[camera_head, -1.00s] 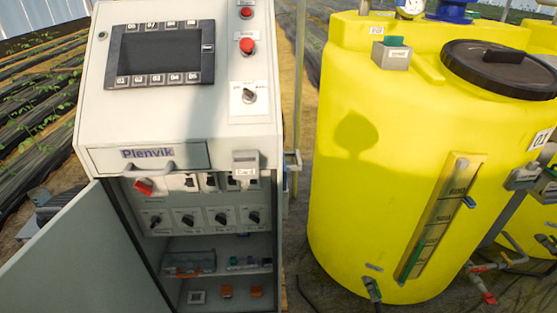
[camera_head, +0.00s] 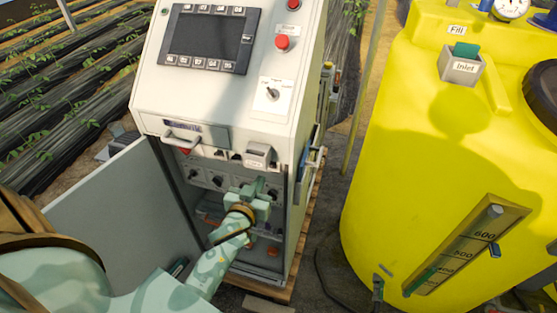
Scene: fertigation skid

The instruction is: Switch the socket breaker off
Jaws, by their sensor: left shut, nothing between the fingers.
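The grey control cabinet (camera_head: 150,105) stands with its lower door (camera_head: 125,208) swung open to the left. Inside, a row of breakers (camera_head: 221,155) with dark levers sits at the top of the opening. Their labels are too small to read, so I cannot tell which is the socket breaker or how its lever stands. A row of rotary knobs (camera_head: 216,181) lies below. My left gripper (camera_head: 260,185) is shut and empty, in front of the opening at its right part, over the knob row in the picture. It hides the right knobs and part of the shelf. My right gripper is not in view.
A drawer with a handle (camera_head: 182,140) and a small labelled box (camera_head: 258,155) overhang the opening. Above are a screen (camera_head: 208,38), a red button (camera_head: 282,42) and a selector switch (camera_head: 271,94). A yellow tank (camera_head: 400,180) stands right, with a gap between it and the cabinet.

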